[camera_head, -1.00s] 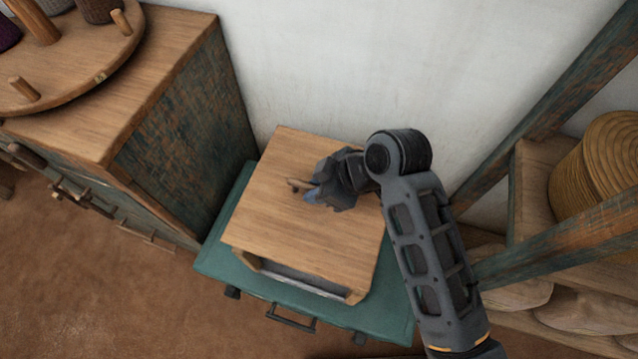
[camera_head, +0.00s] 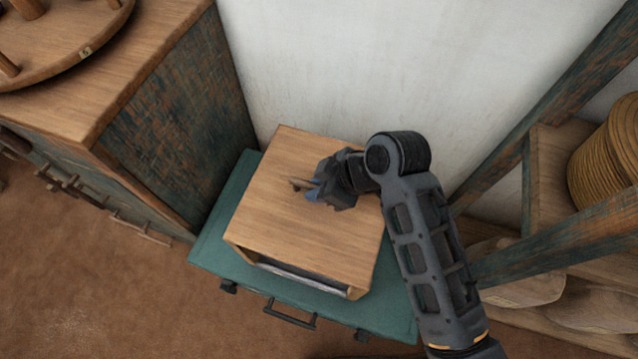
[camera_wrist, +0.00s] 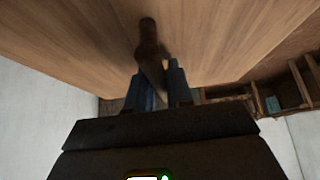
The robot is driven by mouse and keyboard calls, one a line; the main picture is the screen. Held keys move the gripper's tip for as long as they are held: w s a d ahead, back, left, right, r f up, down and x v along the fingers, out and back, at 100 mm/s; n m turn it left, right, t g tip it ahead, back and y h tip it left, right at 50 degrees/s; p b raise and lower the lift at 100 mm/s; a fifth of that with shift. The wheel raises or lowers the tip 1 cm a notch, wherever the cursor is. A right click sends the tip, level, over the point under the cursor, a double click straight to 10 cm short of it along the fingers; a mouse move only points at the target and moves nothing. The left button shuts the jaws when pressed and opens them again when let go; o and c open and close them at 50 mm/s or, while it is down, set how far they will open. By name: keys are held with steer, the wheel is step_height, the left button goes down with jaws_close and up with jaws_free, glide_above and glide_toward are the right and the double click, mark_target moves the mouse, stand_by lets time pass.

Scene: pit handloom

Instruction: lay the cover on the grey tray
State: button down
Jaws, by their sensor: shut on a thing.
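The cover (camera_head: 300,220) is a flat light-wood panel with a small brown handle (camera_head: 300,184) on top. It hangs above the green chest, roughly level. My gripper (camera_head: 314,190) is shut on the handle; in the wrist view its blue fingers (camera_wrist: 160,85) clasp the handle's stem, with the cover's wood (camera_wrist: 75,35) filling the top. The grey tray (camera_head: 305,281) shows only as a thin strip under the cover's front edge; the rest is hidden. I cannot tell whether cover and tray touch.
The green chest (camera_head: 215,243) bears the tray and has a front handle (camera_head: 290,315). A wooden cabinet (camera_head: 165,120) stands close on the left, a white wall (camera_head: 400,70) behind. A shelf frame (camera_head: 560,100) with a coiled basket (camera_head: 610,155) stands on the right.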

mark_target(359, 222)
stand_by(0.4)
steer(key=c, duration=0.9)
jaws_free()
steer(key=shift+r, duration=0.1)
